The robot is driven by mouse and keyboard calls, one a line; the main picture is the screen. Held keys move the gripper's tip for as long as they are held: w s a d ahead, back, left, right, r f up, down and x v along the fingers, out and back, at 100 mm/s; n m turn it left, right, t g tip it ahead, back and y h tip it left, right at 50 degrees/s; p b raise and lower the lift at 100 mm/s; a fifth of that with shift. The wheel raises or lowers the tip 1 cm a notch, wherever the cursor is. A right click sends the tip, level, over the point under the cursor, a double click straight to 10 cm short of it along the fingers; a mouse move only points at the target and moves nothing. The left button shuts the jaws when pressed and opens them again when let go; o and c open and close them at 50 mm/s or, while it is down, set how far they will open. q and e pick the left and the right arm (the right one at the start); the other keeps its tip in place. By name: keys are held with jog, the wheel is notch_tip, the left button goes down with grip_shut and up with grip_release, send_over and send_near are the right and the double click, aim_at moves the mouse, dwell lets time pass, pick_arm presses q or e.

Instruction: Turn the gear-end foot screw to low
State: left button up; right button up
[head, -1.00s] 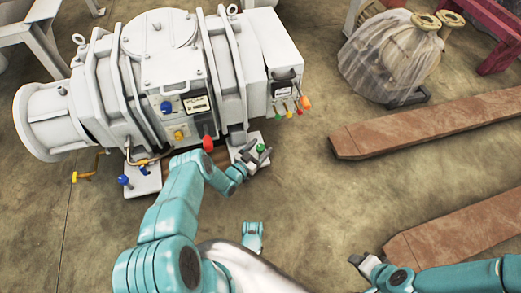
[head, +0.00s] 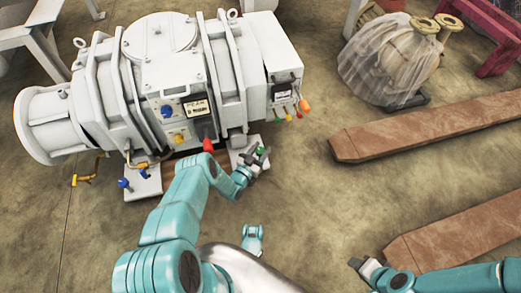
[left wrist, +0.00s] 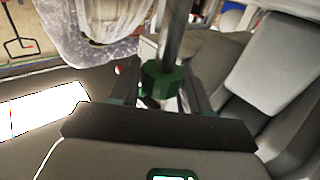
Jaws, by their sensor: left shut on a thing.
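The white screw vacuum machine (head: 150,80) stands at the upper left in the head view. A green-headed foot screw (head: 261,151) rises at its right foot plate (head: 238,154). A blue-headed foot screw (head: 124,183) is at the left foot. My left gripper (head: 258,158) is at the green screw. In the left wrist view the green head (left wrist: 161,82), on a grey metal shaft, sits between the fingers, and the gripper is shut on it. The screw's lower end is hidden. My right gripper (head: 364,266) is apart at the lower right; its finger gap is unclear.
A red handle (head: 208,146) stands out from the machine close to my left arm. Several coloured levers (head: 291,113) are on its right end. Brown beams (head: 430,122) lie on the right. A plastic-wrapped part (head: 392,60) stands behind. The floor between is clear.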

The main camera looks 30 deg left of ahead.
pick_arm(q)
jog(key=n+y, duration=0.1)
jog(key=y, duration=0.1)
jog(key=n+g+y, duration=0.1)
jog(key=n+y, duration=0.1)
jog(key=y, duration=0.1)
jog(key=shift+d+n, duration=0.1)
jog(key=shift+n, duration=0.2)
jog(key=shift+n+g+y, duration=1)
jog(key=shift+n+y, duration=0.3)
jog(key=shift+y, duration=0.7)
jog(key=o, duration=1)
jog(key=shift+s, duration=0.2)
